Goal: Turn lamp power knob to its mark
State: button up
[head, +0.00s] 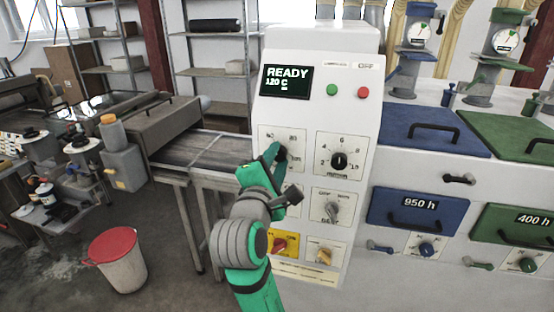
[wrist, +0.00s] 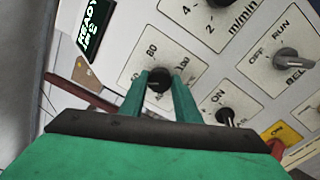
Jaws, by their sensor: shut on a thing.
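The lamp power knob (wrist: 158,82) is a black round knob on the upper left dial plate of the white control panel. In the wrist view its plate (wrist: 187,66) shows 60, 80 and 100 around it. My gripper (wrist: 158,92) has one green finger on each side of the knob and is shut on it. The fingers hide part of the scale, and I cannot make out the pointer or the mark.
A black m/min knob (head: 339,161) sits to the right. A grey belt switch (head: 333,212) is lower right, with a red knob (head: 280,245) on yellow below. The display (head: 287,81) reads READY. A red-lidded bin (head: 117,262) stands on the floor at left.

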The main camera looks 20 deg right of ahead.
jog(key=shift+n, duration=0.6)
jog(key=o, duration=1)
jog(key=shift+o, duration=0.2)
